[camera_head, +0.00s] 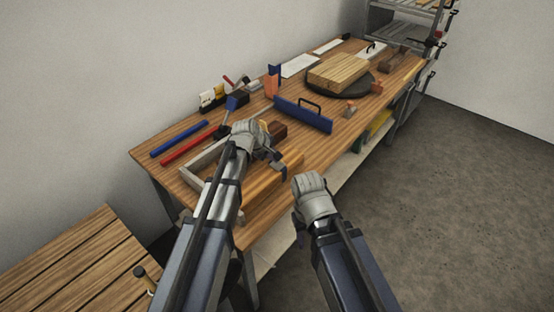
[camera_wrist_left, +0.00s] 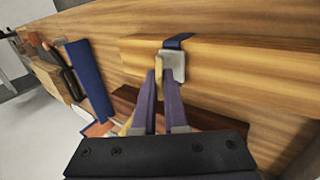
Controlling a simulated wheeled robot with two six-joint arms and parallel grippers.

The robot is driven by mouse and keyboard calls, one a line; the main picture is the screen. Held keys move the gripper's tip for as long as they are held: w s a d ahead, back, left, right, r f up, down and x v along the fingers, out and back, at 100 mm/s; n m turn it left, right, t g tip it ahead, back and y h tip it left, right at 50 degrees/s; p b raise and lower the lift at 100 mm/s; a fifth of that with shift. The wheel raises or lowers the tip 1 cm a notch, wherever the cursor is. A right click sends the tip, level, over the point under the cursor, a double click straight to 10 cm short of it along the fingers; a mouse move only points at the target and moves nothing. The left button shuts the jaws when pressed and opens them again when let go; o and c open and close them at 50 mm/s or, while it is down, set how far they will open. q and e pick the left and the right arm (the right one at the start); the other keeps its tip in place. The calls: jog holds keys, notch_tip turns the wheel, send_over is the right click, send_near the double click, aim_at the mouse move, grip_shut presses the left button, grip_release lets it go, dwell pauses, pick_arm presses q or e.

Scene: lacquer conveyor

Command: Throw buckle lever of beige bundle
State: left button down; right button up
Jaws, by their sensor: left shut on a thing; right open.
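A pale wooden bundle (camera_head: 272,184) lies along the near edge of the bench; its long side (camera_wrist_left: 245,68) fills the right of the left wrist view. A dark blue strap (camera_wrist_left: 177,41) crosses its top edge. A light metal buckle (camera_wrist_left: 174,66) sits on its side with a yellow lever (camera_wrist_left: 158,76). My left gripper (camera_wrist_left: 160,88) is shut on the yellow lever, with its purple fingers at the buckle. In the head view my left gripper (camera_head: 277,163) is partly hidden by its wrist. My right gripper (camera_head: 298,222) is open and empty, in front of the bench edge.
A dark brown block (camera_head: 277,130) lies behind my left gripper. A blue handled tool (camera_head: 303,114) stands beyond it. Another plank stack (camera_head: 339,70) rests on a dark round plate (camera_head: 350,90). Red (camera_head: 187,145) and blue (camera_head: 178,139) bars lie at the left. The floor at right is clear.

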pick_arm(q)
jog(key=shift+s+a+f+t+h+b, duration=0.2)
jog(key=shift+s+f+t+h+b, duration=0.2)
jog(key=shift+t+b, duration=0.15)
jog(key=shift+w+r, duration=0.1)
jog(key=shift+r, duration=0.05)
pick_arm(e)
notch_tip(320, 180, down, 2)
jog(key=shift+f, duration=0.1)
pick_arm(q)
jog(key=c, duration=1)
grip_release()
jog(key=shift+o, duration=0.2)
jog(key=shift+r, duration=0.1)
jog(key=p+v, duration=0.6)
jog(key=v, duration=0.1)
jog(key=shift+s+a+r, duration=0.2)
pick_arm(e)
notch_tip(320, 180, up, 6)
